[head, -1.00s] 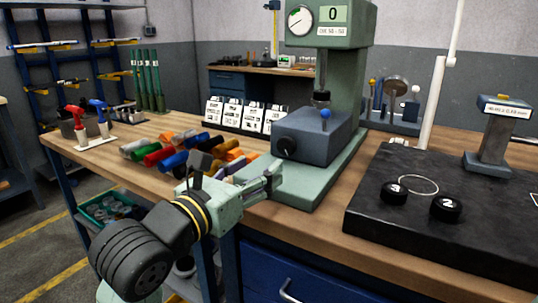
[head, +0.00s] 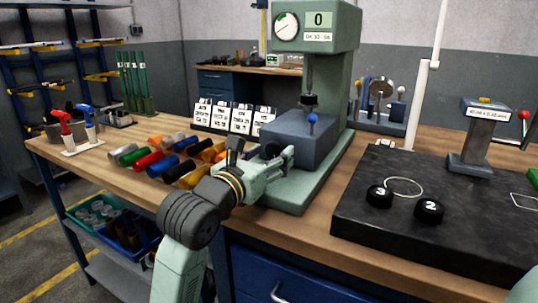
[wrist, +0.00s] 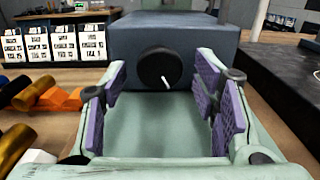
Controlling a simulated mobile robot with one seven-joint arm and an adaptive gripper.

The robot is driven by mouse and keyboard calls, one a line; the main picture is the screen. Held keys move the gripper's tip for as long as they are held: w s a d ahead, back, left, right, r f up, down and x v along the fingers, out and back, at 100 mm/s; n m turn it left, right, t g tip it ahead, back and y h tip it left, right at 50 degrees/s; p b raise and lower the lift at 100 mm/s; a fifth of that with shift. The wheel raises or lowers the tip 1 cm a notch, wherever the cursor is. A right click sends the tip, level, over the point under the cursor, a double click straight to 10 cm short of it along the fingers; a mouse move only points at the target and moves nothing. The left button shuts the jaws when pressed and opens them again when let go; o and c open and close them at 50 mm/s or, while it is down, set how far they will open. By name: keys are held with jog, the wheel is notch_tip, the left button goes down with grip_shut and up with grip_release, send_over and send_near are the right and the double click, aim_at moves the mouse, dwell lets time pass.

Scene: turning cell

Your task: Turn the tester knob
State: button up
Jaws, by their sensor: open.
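The green tester (head: 346,75) stands on the bench with a dial and a display reading 0. Its blue-grey block (head: 305,137) bears a round black knob (wrist: 160,68) on the front face. The knob shows between and beyond the pads, apart from both. A short white mark on the knob points down and slightly right.
Several coloured cylinders (head: 150,161) lie on the bench left of my gripper. White cards (head: 240,117) stand behind them. A black plate (head: 370,235) with two black pucks lies to the right. The tester's green base (wrist: 155,125) is below my gripper.

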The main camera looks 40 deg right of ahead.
jog(key=shift+c, duration=0.5)
jog(key=c, duration=1)
jog(key=shift+f+m+b, duration=0.2)
jog(key=shift+m+b, duration=0.8)
jog(key=shift+b, duration=0.05)
jog(key=shift+r+m+b, duration=0.15)
jog(key=shift+m+b, duration=0.25)
jog(key=shift+m, duration=0.3)
jog(key=o, duration=1.1)
jog(key=shift+a, duration=0.1)
